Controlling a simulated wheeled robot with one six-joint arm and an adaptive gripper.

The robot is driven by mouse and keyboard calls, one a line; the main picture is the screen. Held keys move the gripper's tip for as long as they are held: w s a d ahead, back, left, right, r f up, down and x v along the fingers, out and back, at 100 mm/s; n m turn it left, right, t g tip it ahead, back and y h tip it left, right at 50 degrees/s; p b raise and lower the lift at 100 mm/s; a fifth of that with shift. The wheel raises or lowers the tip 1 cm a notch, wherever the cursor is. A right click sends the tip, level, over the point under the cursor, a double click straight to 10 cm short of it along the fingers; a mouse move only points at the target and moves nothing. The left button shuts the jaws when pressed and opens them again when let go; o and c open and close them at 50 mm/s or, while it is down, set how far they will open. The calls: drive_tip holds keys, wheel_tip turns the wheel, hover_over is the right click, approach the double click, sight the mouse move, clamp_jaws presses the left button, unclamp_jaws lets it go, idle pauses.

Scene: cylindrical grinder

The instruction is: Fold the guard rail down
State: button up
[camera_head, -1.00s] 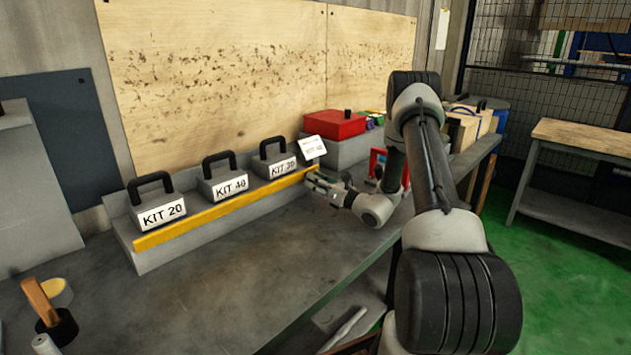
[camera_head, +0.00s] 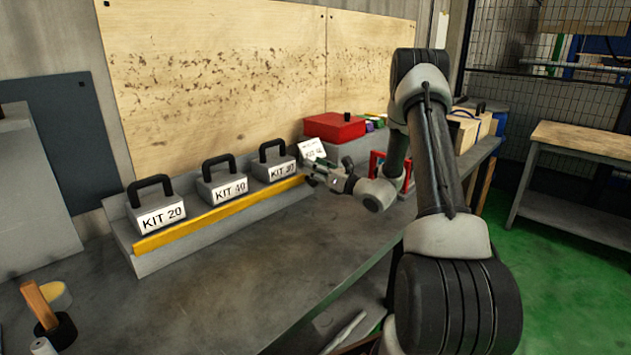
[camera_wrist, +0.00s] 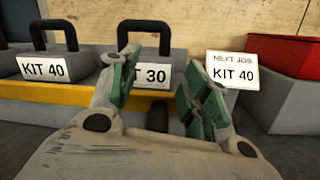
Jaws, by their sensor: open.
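The yellow guard rail (camera_head: 218,215) runs along the front of the grey rack, in front of the kit boxes, and looks raised. It also shows in the wrist view (camera_wrist: 45,94). My gripper (camera_head: 311,169) is at the right end of the rail. In the wrist view my gripper (camera_wrist: 160,85) has its green-padded fingers spread with nothing between them, in front of the KIT 30 box (camera_wrist: 150,75). The fingers hide part of that box and the rail's right end. I cannot tell whether they touch the rail.
KIT 20 (camera_head: 160,212), KIT 40 (camera_head: 222,186) and KIT 30 (camera_head: 275,165) boxes with black handles stand behind the rail. A "NEXT JOB KIT 40" card (camera_wrist: 232,72) stands right of them. A red box (camera_head: 334,128) is behind.

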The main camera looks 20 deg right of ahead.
drive_tip(key=shift+r, duration=1.9)
